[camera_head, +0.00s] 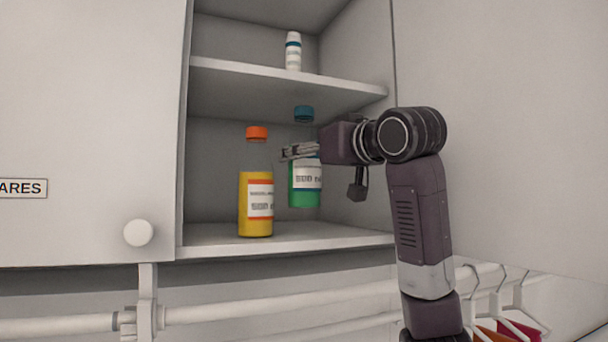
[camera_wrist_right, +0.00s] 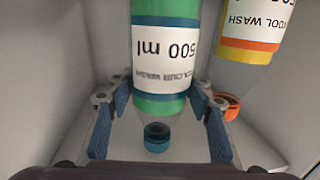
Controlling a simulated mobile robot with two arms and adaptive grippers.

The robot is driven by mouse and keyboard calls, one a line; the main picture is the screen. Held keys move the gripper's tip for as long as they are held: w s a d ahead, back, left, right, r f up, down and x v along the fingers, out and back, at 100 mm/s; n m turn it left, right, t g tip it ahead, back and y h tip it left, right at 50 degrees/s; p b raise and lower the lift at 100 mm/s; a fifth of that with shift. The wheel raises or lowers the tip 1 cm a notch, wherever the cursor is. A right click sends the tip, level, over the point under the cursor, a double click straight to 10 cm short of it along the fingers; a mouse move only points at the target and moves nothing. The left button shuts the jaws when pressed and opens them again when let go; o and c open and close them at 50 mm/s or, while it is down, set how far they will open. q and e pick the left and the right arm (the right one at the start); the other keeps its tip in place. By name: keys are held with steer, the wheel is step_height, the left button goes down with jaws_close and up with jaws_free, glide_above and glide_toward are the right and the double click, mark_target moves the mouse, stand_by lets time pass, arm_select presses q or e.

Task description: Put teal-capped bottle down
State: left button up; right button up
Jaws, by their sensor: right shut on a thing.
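The teal-capped bottle (camera_head: 304,192) has a green body, a white label reading 500 ml and a clear neck. My right gripper (camera_head: 300,151) is shut on its upper part inside the open cabinet. The bottle is upright, and its base appears to hang a little above the lower shelf (camera_head: 320,238). In the right wrist view the bottle (camera_wrist_right: 160,105) shows upside down, between the blue pads of my right gripper (camera_wrist_right: 160,118), with its teal cap toward the palm. My left gripper is not in view.
A yellow bottle with an orange cap (camera_head: 256,205) stands on the lower shelf, left of the held bottle; it also shows in the right wrist view (camera_wrist_right: 247,50). A small white bottle (camera_head: 293,52) stands on the upper shelf (camera_head: 250,75). A rail (camera_head: 250,306) with hangers runs below.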

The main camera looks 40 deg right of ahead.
mark_target(313, 175)
steer(key=shift+s+d+f, duration=0.1)
steer(key=shift+s+f, duration=0.15)
steer(key=shift+f, duration=0.4)
step_height(313, 175, down, 3)
steer(key=shift+w+r, duration=0.1)
steer(key=shift+r, duration=0.1)
steer(key=shift+w+f+p, duration=0.15)
steer(key=shift+f+p, duration=0.25)
steer(key=shift+p, duration=0.15)
steer(key=shift+f, duration=0.15)
steer(key=o, duration=1.6)
